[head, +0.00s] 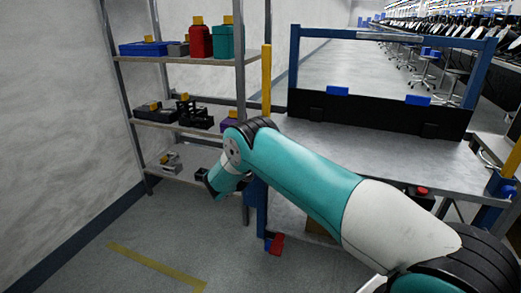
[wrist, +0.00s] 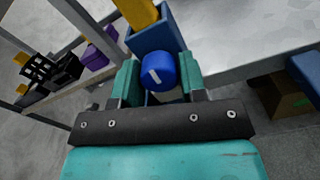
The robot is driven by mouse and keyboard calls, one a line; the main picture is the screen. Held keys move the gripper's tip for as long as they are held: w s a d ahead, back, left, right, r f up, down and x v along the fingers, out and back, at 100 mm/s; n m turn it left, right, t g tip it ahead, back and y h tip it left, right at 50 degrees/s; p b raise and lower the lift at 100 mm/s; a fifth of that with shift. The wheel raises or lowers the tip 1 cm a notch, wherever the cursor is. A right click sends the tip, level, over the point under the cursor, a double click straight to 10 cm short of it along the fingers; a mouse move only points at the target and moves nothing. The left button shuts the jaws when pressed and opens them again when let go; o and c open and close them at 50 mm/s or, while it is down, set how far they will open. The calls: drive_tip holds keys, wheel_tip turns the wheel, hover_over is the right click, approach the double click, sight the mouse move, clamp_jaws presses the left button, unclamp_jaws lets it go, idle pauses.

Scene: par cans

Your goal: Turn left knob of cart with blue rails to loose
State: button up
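The cart with blue rails (head: 400,150) stands right of centre in the head view, with a grey top and blue posts. Its left knob (wrist: 158,72), round and blue with a short white mark, shows in the wrist view on the blue corner post (wrist: 162,32). The mark is tilted a little. My gripper (wrist: 160,78) has one teal finger on each side of the knob. Both fingers look very close to it; I cannot tell whether they touch. In the head view, my arm and the cart's corner hide the knob and the fingertips.
A metal shelf rack (head: 185,60) with bottles and boxes stands left of the cart. A yellow post (head: 266,80) rises at the cart's left corner. A brown box (wrist: 285,97) sits under the top. Floor at front left is free, with a yellow line (head: 155,266).

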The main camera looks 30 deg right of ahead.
drive_tip(key=o, duration=0.3)
drive_tip(key=b+v, duration=1.7)
drive_tip(key=b, duration=1.1)
drive_tip(key=shift+s+a+f, duration=0.1)
drive_tip(key=shift+a+f, duration=0.05)
